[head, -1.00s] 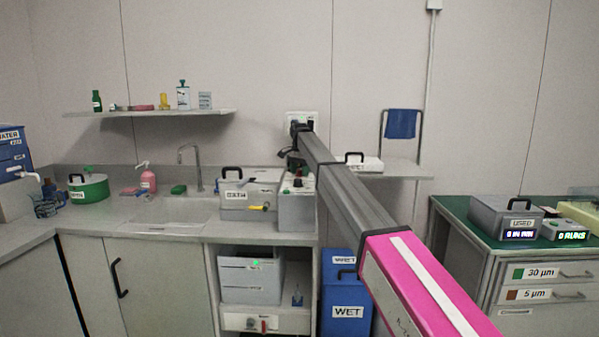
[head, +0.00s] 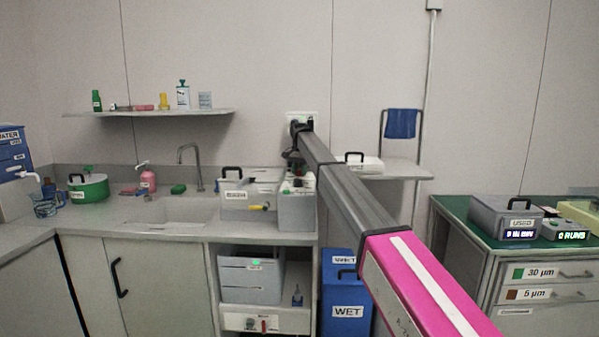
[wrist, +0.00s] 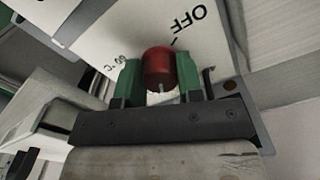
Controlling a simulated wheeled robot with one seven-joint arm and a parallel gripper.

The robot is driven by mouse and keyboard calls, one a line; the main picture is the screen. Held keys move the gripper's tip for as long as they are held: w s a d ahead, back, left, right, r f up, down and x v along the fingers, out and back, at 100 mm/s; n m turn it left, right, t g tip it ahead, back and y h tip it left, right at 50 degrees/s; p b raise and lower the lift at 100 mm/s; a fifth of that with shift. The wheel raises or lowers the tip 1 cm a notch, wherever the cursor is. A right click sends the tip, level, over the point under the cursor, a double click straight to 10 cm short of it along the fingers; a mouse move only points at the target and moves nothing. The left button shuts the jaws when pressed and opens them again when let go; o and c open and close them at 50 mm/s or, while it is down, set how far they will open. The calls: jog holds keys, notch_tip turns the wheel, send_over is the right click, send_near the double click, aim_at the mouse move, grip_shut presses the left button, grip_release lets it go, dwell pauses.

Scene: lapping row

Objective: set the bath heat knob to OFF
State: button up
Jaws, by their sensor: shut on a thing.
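The red bath heat knob (wrist: 160,62) stands on a pale panel (wrist: 110,32) in the wrist view. My gripper (wrist: 160,80) is shut on it, with one green finger on each side. A white pointer mark shows on the knob's near side, towards the gripper body. The printed OFF (wrist: 188,19) and its black tick lie beyond the knob, at upper right. A 60 °C mark (wrist: 116,62) is at left. In the head view the grey control box (head: 297,212) stands right of the bath (head: 236,212). The knob and fingers are too small there to read.
A sink (head: 170,211) and tap (head: 188,157) are left of the bath. A blue WET bin (head: 347,327) stands below, right of the counter. A shelf with a white lidded box (head: 358,166) is behind my arm. A green-topped bench (head: 455,212) stands at right.

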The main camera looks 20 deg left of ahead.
jog(key=n, duration=0.7)
jog(key=shift+d, duration=0.1)
jog(key=n, duration=0.7)
jog(key=shift+n, duration=0.3)
jog(key=n, duration=0.3)
jog(key=shift+w+n, duration=0.1)
jog(key=shift+n, duration=0.2)
jog(key=n, duration=0.3)
jog(key=shift+n, duration=0.3)
jog(key=n, duration=0.3)
jog(key=shift+w+n, duration=0.1)
jog(key=shift+n, duration=2.1)
